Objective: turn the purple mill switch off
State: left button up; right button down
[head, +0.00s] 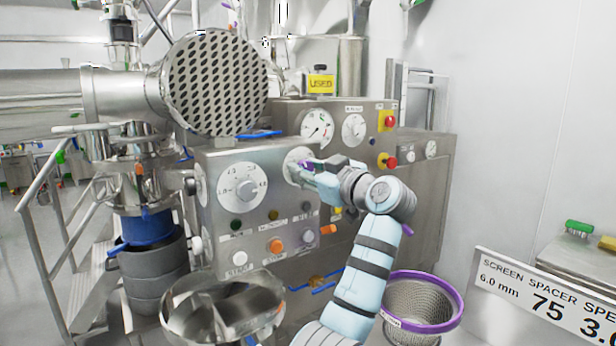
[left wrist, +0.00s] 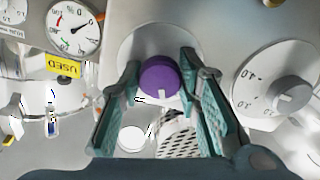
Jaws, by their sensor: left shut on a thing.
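The purple mill switch (head: 305,164) is a round knob on a pale dial on the front of the grey control panel (head: 285,150). My left gripper (head: 300,172) reaches it from the right and hides most of it in the head view. In the left wrist view the purple switch (left wrist: 158,74) sits between the two teal fingers of my left gripper (left wrist: 160,66), which are shut on its sides. A white mark shows on the knob's lower part in that view. The dial's lettering is not readable. My right gripper is not in view.
A white numbered dial (head: 240,187) is left of the switch. Buttons, including an orange one (head: 276,246), sit below it. A yellow-and-red stop button (head: 387,121) is on the panel behind. A purple-rimmed basket (head: 440,318) stands lower right.

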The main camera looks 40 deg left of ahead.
pick_arm(q)
jog(key=shift+n+b, duration=0.4)
jog(key=shift+n, duration=1.2)
jog(key=shift+c, duration=0.2)
jog(key=o, duration=1.2)
jog(key=v, duration=1.2)
